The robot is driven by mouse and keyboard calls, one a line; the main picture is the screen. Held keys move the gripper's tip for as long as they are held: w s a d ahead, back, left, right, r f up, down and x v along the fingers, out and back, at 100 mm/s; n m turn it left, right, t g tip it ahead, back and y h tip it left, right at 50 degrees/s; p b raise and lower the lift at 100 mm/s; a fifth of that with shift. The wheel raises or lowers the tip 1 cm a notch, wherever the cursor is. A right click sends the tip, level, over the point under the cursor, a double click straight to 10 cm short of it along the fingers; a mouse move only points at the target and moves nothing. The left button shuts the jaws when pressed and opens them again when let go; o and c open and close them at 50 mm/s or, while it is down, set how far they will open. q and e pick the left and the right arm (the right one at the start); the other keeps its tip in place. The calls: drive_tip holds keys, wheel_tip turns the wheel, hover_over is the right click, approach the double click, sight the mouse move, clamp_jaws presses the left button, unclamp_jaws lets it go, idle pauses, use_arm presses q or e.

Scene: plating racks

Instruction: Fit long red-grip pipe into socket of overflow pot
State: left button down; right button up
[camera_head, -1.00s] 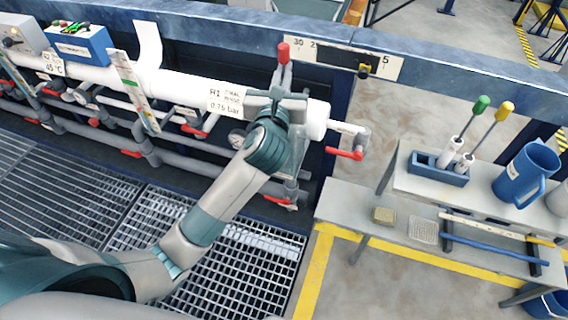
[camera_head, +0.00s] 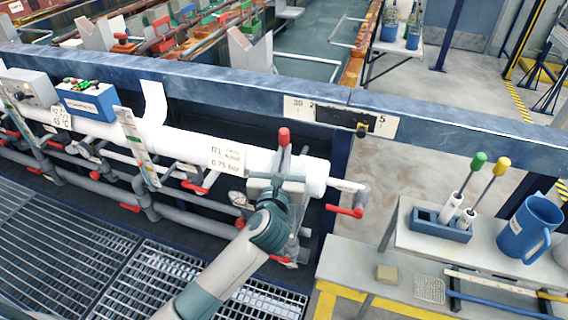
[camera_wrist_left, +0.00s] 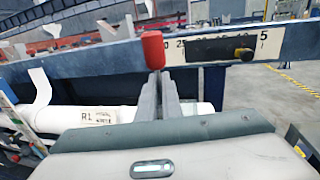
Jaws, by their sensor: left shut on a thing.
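A red grip (camera_head: 284,136) stands upright just above my left gripper (camera_head: 283,162), in front of the blue rail. In the left wrist view the red grip (camera_wrist_left: 153,50) shows at the top of the fingers (camera_wrist_left: 160,86). My left gripper is shut on the red-grip pipe, near the right end of the white header pipe (camera_head: 315,178). The shaft below the grip is mostly hidden by the fingers and wrist. I cannot make out the overflow pot or its socket for certain; the area under the gripper is hidden by my arm. My right gripper is out of view.
A valve with a red lever (camera_head: 345,211) sticks out right of the header's end. A scale plate (camera_head: 341,115) is on the blue rail (camera_head: 440,135) behind. At right, a bench (camera_head: 405,262) holds a blue rack (camera_head: 440,225) and a blue jug (camera_head: 528,226). Grating (camera_head: 75,250) lies at left.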

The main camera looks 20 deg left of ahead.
use_arm(q)
wheel_tip(320, 180, down, 4)
drive_tip(key=shift+r, duration=0.25)
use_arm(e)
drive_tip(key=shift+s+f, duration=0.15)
use_arm(q)
drive_tip(key=shift+f, duration=0.1)
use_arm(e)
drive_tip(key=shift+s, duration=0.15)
